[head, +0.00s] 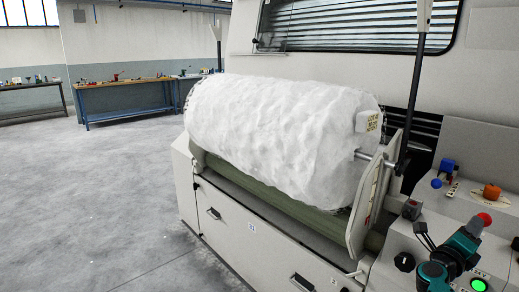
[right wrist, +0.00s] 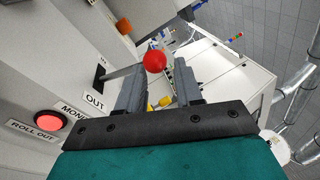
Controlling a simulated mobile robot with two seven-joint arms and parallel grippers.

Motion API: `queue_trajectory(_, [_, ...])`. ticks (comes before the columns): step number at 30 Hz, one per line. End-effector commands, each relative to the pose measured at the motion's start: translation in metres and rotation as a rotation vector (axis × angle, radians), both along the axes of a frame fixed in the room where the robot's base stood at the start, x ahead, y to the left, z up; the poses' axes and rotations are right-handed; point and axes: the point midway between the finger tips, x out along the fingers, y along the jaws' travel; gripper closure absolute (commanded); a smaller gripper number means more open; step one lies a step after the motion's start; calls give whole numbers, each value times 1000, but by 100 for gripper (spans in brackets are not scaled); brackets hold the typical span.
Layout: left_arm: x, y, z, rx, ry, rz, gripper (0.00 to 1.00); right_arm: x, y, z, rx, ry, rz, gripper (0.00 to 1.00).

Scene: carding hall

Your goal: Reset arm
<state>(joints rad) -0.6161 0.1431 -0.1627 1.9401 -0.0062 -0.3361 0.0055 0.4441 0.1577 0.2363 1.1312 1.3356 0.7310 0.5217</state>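My right gripper (head: 446,238) is at the lower right of the head view, over the machine's control panel. In the right wrist view its two dark fingers (right wrist: 159,88) stand apart with a gap between them. A red ball knob (right wrist: 154,61) on a grey rod shows at the far end of that gap; the rod comes from a dark slot marked IN and OUT. I cannot tell whether the fingers touch it. The red knob (head: 485,219) also shows beside the gripper in the head view. A large white fibre roll (head: 270,130) lies on the machine, by a pale end plate (head: 366,205). My left gripper is out of view.
A lit red button (right wrist: 49,121) labelled ROLL OUT is left of the gripper in the wrist view. A lit green button (head: 478,285) is below it in the head view. A dark upright post (head: 413,90) rises behind. The floor (head: 90,200) at left is clear.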

Motion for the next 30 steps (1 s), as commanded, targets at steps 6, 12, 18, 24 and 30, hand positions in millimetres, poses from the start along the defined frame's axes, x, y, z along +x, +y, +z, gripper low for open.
queue_trajectory(6, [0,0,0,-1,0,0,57,-34,-95,73,-214,0,-102,65])
queue_trajectory(12, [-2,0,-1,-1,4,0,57,-66,-152,138,-371,-1,-176,65])
queue_trajectory(18, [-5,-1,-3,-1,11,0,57,-47,-103,121,-636,229,-16,65])
queue_trajectory(24, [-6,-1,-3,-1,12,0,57,-32,-17,55,-952,538,224,65])
queue_trajectory(30, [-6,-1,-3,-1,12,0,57,-58,85,-48,-1329,877,511,65])
